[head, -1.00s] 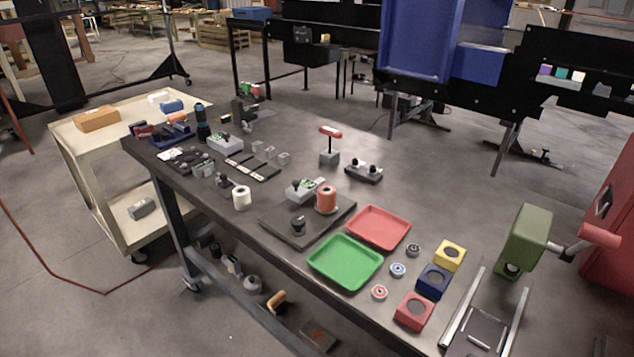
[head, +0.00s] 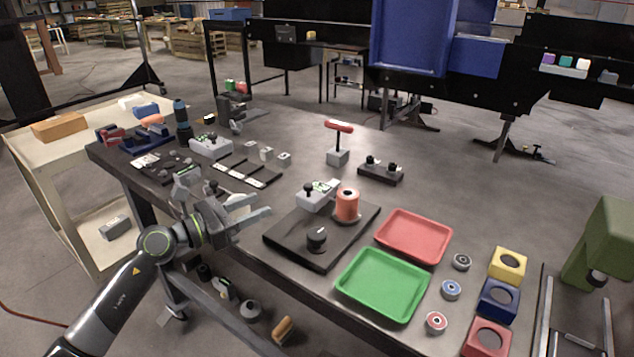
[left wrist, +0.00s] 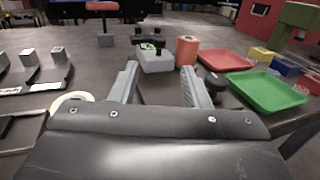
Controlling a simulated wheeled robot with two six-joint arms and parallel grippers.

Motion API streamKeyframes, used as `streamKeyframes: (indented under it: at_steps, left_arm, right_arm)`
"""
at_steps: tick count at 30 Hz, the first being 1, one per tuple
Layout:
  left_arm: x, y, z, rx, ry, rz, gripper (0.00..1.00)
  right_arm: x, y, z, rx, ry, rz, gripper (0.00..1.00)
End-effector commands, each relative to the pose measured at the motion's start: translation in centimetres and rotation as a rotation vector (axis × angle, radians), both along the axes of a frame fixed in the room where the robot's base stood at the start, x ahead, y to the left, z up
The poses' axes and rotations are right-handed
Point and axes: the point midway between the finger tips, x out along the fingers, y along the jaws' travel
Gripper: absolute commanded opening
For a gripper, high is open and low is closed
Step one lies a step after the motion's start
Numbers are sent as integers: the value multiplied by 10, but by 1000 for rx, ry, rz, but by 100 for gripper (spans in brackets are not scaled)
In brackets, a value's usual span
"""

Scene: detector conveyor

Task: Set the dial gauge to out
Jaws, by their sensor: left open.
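No gauge is clearly labelled, so I cannot tell for sure which thing is the dial gauge. A grey block with a green-and-white face and a black knob (head: 316,198) stands at the back of a black base plate (head: 290,252). A similar grey block (head: 210,147) stands farther left on the table. My left gripper (head: 258,207) is open and empty over the table's near edge, left of the base plate. In the left wrist view the nearer grey block (left wrist: 156,61) shows ahead, between the open fingers (left wrist: 160,80). My right gripper is not in view.
An orange spool (head: 347,206) and a black knob (head: 316,238) stand on the base plate. Red (head: 413,236) and green (head: 382,286) trays lie to the right. A white ring (left wrist: 70,101) is close by the left finger. A red T-handle (head: 338,128) rises behind.

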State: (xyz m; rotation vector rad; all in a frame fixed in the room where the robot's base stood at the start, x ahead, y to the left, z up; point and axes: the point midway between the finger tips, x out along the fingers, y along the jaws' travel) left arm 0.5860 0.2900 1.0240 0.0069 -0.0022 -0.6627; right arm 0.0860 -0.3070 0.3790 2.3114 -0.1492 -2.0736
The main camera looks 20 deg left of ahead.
Motion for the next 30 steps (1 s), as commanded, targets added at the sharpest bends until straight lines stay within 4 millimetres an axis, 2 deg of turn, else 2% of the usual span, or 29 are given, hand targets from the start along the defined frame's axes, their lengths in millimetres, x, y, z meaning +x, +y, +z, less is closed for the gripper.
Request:
streamKeyframes:
  at_steps: [12,21,30]
  left_arm:
    - [60,-48,4,-11,2,-2,43]
    - [106,-84,2,-8,5,-2,43]
    - [125,-98,0,-6,4,0,43]
  right_arm:
    - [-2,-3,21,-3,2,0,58]
    - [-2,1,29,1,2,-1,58]
    - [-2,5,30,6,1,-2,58]
